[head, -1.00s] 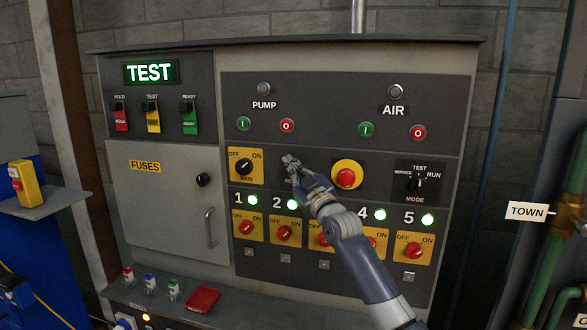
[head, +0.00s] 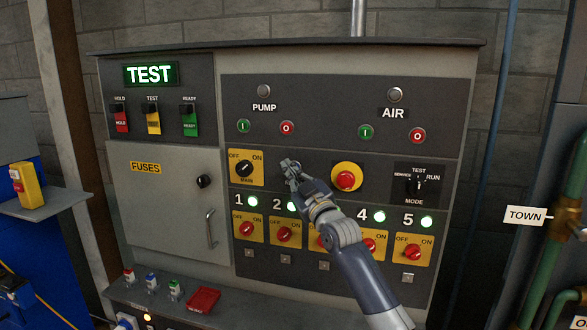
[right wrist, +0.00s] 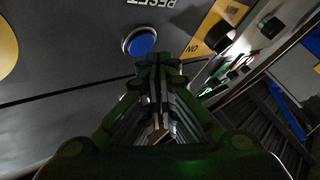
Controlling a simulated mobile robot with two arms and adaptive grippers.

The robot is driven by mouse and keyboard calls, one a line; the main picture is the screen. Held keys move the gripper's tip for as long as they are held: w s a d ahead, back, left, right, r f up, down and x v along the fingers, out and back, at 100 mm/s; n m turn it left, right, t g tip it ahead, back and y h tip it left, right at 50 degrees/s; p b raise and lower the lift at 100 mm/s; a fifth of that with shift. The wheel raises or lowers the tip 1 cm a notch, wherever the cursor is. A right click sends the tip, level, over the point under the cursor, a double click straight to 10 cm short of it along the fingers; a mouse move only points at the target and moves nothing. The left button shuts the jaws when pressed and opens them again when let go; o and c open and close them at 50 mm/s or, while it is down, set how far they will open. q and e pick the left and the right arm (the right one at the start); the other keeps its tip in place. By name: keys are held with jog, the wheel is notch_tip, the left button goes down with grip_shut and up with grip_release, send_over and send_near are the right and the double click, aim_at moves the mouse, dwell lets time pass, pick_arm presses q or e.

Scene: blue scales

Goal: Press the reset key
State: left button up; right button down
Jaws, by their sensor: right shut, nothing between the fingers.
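The reset key is a round blue button in a pale ring (right wrist: 139,42), seen in the right wrist view beside the upside-down word RESET. In the head view it is hidden behind my right gripper (head: 289,168). That gripper is shut and empty, in front of the dark panel between the yellow MAIN switch (head: 245,168) and the red button on a yellow disc (head: 346,178). In the right wrist view its fingertips (right wrist: 158,62) show just to the right of and below the blue button. I cannot tell how far they are from the panel. My left gripper is not in view.
The panel (head: 340,87) has PUMP and AIR buttons above and a row of numbered red switches below. The MODE switch (head: 417,185) is to the right. The fuses door (head: 160,215) is shut. A red tray (head: 203,300) lies on the ledge.

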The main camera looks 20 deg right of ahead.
jog(key=s+a+p, duration=0.1)
jog(key=s, duration=0.1)
jog(key=s+a+p, duration=0.1)
jog(key=s+p, duration=0.1)
jog(key=shift+a, duration=0.4)
dwell(0.6)
